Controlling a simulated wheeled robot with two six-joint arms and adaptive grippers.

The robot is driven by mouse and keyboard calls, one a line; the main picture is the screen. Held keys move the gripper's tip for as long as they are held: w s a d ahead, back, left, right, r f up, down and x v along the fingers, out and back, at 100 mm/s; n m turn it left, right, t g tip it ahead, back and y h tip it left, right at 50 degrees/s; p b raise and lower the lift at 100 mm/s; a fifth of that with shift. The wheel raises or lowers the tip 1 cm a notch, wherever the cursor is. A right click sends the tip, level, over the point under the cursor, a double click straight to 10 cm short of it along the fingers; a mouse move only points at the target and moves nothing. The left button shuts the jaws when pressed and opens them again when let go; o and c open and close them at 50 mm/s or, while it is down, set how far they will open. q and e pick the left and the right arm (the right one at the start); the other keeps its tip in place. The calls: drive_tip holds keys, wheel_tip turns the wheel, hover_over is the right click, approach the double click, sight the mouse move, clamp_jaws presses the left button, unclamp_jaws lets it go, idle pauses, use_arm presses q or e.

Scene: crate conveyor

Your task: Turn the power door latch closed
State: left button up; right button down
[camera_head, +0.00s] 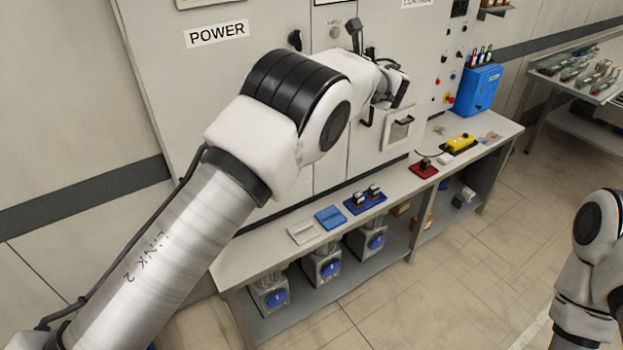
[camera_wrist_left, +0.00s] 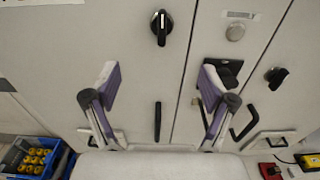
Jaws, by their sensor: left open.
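The power door latch is a black turn knob (camera_head: 295,40) on the grey cabinet door, right of the POWER label (camera_head: 216,33). In the left wrist view the knob (camera_wrist_left: 161,25) shows a white line that stands about upright. My left gripper (camera_head: 385,82) is in front of the cabinet, right of and lower than the knob in the head view, partly hidden by my own wrist. In the left wrist view my left gripper (camera_wrist_left: 160,85) is open and empty, its fingers apart below the knob and not touching it. My right gripper is out of view.
A round grey lock (camera_wrist_left: 235,32), a black latch (camera_wrist_left: 230,72) and another black knob (camera_wrist_left: 275,77) sit to the right. A bar handle (camera_wrist_left: 157,122) is below the knob. A workbench (camera_head: 235,262) with small parts and a blue box (camera_head: 482,90) runs along the cabinet.

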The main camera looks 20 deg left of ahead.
use_arm(q)
drive_tip(key=w+a+f+g+h+b, duration=0.15)
drive_tip(key=a+f, duration=0.35)
drive_tip(key=f, duration=0.6)
drive_tip(key=s+f+n+g+h+b, duration=0.1)
drive_tip(key=s+f+h, duration=0.1)
drive_tip(key=f, duration=0.8)
drive_tip(key=s+f+n+g+h+b, duration=0.1)
drive_tip(key=s+f, duration=0.3)
drive_tip(key=f, duration=0.5)
drive_tip(key=shift+f+g+h+b, duration=0.35)
drive_tip(key=shift+g+h+b, duration=0.25)
drive_tip(key=shift+g+h, duration=0.05)
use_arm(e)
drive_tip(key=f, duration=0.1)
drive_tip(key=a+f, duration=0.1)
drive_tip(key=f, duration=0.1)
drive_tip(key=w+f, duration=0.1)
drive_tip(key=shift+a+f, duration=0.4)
use_arm(q)
drive_tip(key=shift+s+d+r, duration=0.1)
drive_tip(key=shift+s+d, duration=0.05)
